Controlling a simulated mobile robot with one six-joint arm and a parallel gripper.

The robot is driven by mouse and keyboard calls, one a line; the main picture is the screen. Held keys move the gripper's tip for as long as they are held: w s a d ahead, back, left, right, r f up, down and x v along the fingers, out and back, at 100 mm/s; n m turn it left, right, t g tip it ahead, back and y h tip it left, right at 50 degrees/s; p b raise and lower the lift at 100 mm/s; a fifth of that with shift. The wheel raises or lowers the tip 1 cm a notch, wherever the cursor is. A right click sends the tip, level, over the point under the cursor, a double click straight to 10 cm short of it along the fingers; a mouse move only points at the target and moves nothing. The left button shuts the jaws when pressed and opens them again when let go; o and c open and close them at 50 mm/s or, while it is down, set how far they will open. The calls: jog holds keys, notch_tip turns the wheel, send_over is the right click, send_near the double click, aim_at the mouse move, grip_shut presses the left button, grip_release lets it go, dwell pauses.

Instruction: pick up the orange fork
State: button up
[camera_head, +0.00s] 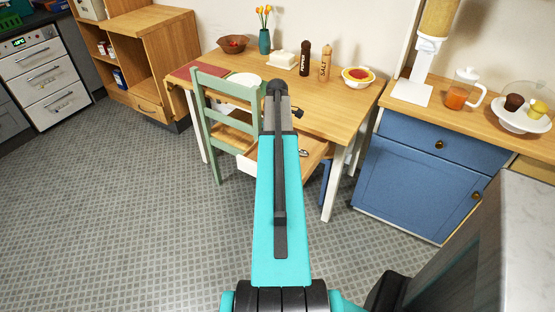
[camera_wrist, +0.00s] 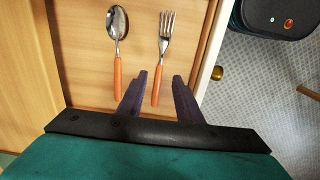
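The orange fork (camera_wrist: 166,45) lies in an open wooden drawer, with its silver tines toward the top of the wrist view and its orange handle toward my gripper. My gripper (camera_wrist: 160,76) is open, with one dark finger on each side of the fork's handle in the picture. I cannot tell how far the fingers are above it. A spoon (camera_wrist: 117,32) with an orange handle lies to the left of the fork, outside the fingers. In the head view my arm hides the gripper and much of the drawer (camera_head: 313,152).
The drawer's side wall and front edge lie close right of the fork. A knob (camera_wrist: 217,73) sticks out there. A green chair (camera_head: 211,125) stands left of my arm. The table (camera_head: 340,104) above holds a vase, shakers and bowls. A blue cabinet (camera_head: 415,180) stands right.

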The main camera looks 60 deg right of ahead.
jog(key=shift+f, duration=0.15)
jog(key=shift+w+f+p, duration=0.1)
jog(key=shift+f+p, duration=0.5)
jog(key=shift+f, duration=1.85)
jog(key=shift+f, duration=0.1)
grip_shut()
